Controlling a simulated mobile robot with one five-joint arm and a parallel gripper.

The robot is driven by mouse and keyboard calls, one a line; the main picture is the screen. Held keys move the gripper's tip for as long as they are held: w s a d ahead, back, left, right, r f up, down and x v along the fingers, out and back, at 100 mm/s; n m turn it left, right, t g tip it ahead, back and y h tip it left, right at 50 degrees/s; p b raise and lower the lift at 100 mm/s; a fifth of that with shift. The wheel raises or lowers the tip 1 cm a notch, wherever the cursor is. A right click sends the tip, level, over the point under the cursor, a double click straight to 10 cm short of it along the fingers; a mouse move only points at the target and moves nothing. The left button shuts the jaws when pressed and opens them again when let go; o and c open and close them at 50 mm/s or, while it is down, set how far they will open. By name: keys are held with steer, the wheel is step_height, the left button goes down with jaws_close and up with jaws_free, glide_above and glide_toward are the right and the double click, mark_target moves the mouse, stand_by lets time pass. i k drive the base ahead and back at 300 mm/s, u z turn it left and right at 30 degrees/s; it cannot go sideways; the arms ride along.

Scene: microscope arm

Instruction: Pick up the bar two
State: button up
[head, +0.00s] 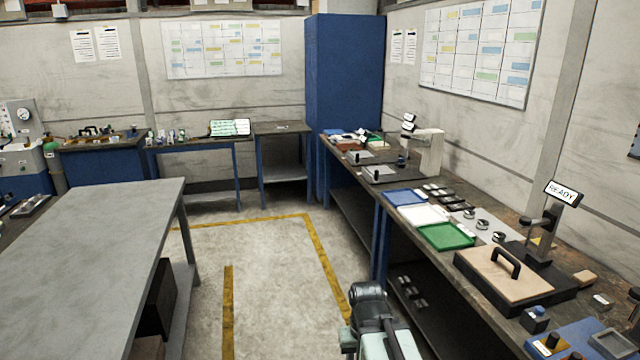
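No piece can be told apart as bar two at this size. Several small dark pieces (440,193) lie on the right workbench behind the trays, and a few dark blocks (412,292) lie on its lower shelf. I cannot tell whether any of these is the bar. My own arm shows at the bottom centre, in front of the right bench's edge and apart from the pieces on the bench top. My gripper's fingers cannot be seen.
Blue (405,197), white (424,216) and green (446,236) trays line the right bench. Nearer stands a tan plate with a black handle (504,272) by a READY sign (563,193). A grey table (90,240) stands left. The floor (270,270) between is clear.

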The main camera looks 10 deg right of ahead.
mark_target(428, 188)
steer(key=u, duration=0.05)
steer(key=i, duration=2.6)
steer(key=z, duration=1.55)
steer(key=i, duration=0.5)
steer(key=u, duration=0.25)
